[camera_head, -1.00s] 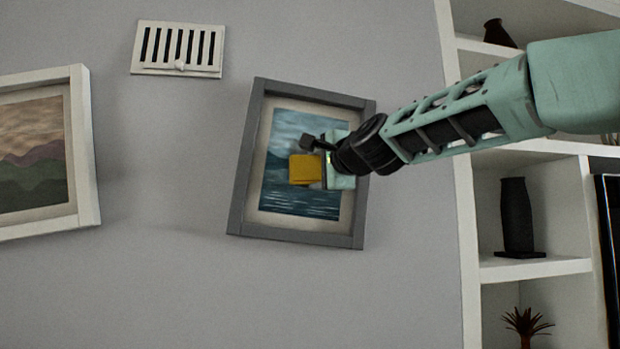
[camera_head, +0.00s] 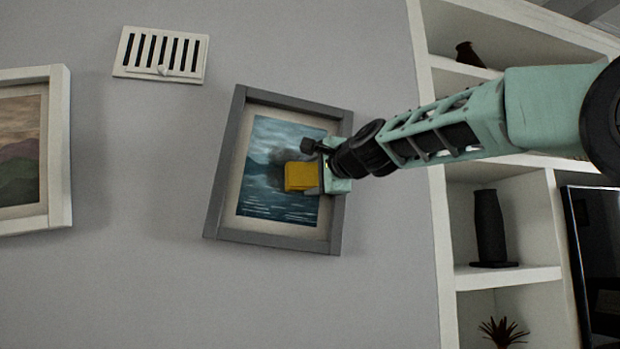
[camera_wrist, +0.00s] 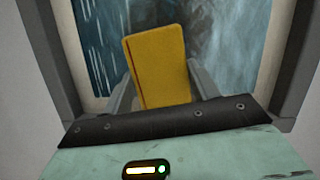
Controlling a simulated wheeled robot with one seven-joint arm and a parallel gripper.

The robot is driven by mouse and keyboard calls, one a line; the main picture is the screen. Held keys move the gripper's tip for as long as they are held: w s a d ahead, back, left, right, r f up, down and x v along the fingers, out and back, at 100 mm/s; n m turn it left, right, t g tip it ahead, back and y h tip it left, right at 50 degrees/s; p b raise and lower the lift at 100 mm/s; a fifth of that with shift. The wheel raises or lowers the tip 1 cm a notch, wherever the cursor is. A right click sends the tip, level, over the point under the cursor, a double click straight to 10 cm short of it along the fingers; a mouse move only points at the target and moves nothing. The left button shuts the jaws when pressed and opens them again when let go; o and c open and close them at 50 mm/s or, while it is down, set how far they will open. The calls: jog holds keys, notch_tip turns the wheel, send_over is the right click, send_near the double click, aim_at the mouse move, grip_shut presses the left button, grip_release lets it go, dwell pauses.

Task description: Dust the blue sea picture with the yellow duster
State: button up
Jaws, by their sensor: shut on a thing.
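The blue sea picture (camera_head: 262,207) hangs on the wall in a grey frame, tilted in the head view. A dark smudge shows on it around and above the duster. It also fills the back of the wrist view (camera_wrist: 92,50). The yellow duster (camera_head: 300,177) is a block in front of the picture's right middle. My gripper (camera_head: 313,178) is shut on the duster, which stands between its two fingers in the wrist view (camera_wrist: 158,68). I cannot tell whether the duster touches the picture. The gripper hides part of the picture's right edge and frame.
A second picture in a white frame (camera_head: 60,150) hangs at the left. A white vent (camera_head: 160,55) is above. White shelves (camera_head: 508,277) with dark vases (camera_head: 489,228) stand at the right, beside a dark screen (camera_head: 598,250). Bare wall lies below the pictures.

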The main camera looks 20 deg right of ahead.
aim_at(298, 167)
jog(key=shift+d+r+p, duration=0.1)
jog(key=shift+r+p, duration=0.3)
jog(key=shift+r, duration=0.3)
jog(key=shift+w+a+r+p, duration=0.1)
jog(key=shift+a+r+p, duration=0.15)
jog(key=shift+a+p, duration=0.55)
jog(key=shift+w+a+p, duration=0.2)
jog(key=shift+a+p, duration=0.55)
jog(key=shift+p, duration=0.35)
jog(key=a+p, duration=0.2)
jog(key=p, duration=0.1)
jog(key=shift+w+r, duration=0.2)
jog(key=shift+w+a+f+p, duration=0.1)
jog(key=shift+a+p, duration=0.45)
jog(key=shift+a, duration=0.05)
